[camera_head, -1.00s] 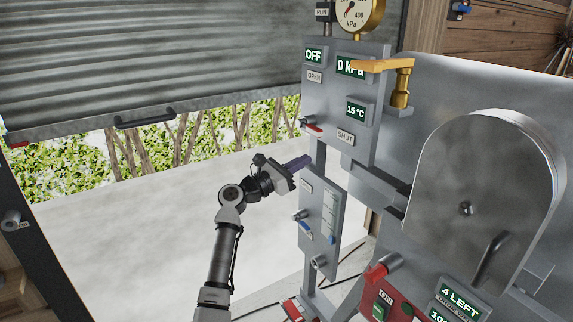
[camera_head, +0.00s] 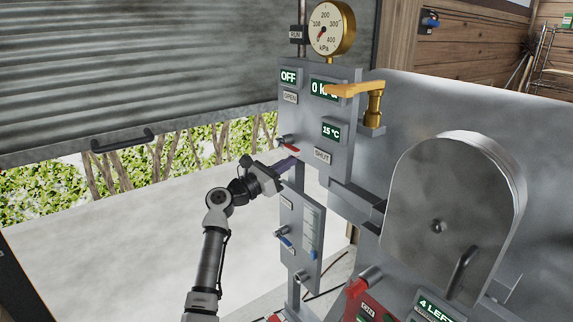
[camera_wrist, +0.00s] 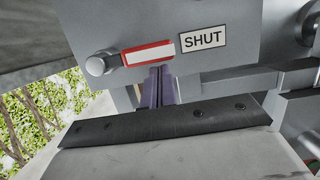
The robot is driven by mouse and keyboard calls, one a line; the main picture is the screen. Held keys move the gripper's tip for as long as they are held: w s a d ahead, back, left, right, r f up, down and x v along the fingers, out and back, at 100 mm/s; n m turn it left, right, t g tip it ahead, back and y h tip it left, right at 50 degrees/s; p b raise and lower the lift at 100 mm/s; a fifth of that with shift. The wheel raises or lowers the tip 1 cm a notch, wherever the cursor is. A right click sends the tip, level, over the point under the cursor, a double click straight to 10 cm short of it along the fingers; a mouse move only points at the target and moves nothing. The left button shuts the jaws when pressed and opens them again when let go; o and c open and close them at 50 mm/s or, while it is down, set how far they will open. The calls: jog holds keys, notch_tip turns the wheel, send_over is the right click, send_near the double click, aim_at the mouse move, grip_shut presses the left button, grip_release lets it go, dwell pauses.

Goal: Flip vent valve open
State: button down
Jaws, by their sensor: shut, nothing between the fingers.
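A lever with a red-edged white handle (camera_head: 291,148) sits on the grey control panel, low on its left side. In the wrist view the handle (camera_wrist: 148,54) runs right from a round metal pivot (camera_wrist: 99,64) towards a SHUT plate (camera_wrist: 202,39). An OPEN plate (camera_head: 290,97) is higher on the panel. No label naming the vent valve is readable. My gripper (camera_head: 292,162) is shut and empty just below the handle. Its purple fingers (camera_wrist: 161,76) point up at the handle's lower edge in the wrist view; I cannot tell whether they touch it.
A brass lever (camera_head: 365,92) and a gauge (camera_head: 324,29) are at the panel's upper right and top. A lower panel (camera_head: 300,230) with a blue-handled valve (camera_head: 285,238) stands beneath. A rounded metal door (camera_head: 450,215) is at right. Open floor lies to the left.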

jog(key=shift+r+n+p, duration=0.25)
jog(key=shift+n+p, duration=0.05)
jog(key=shift+n, duration=0.1)
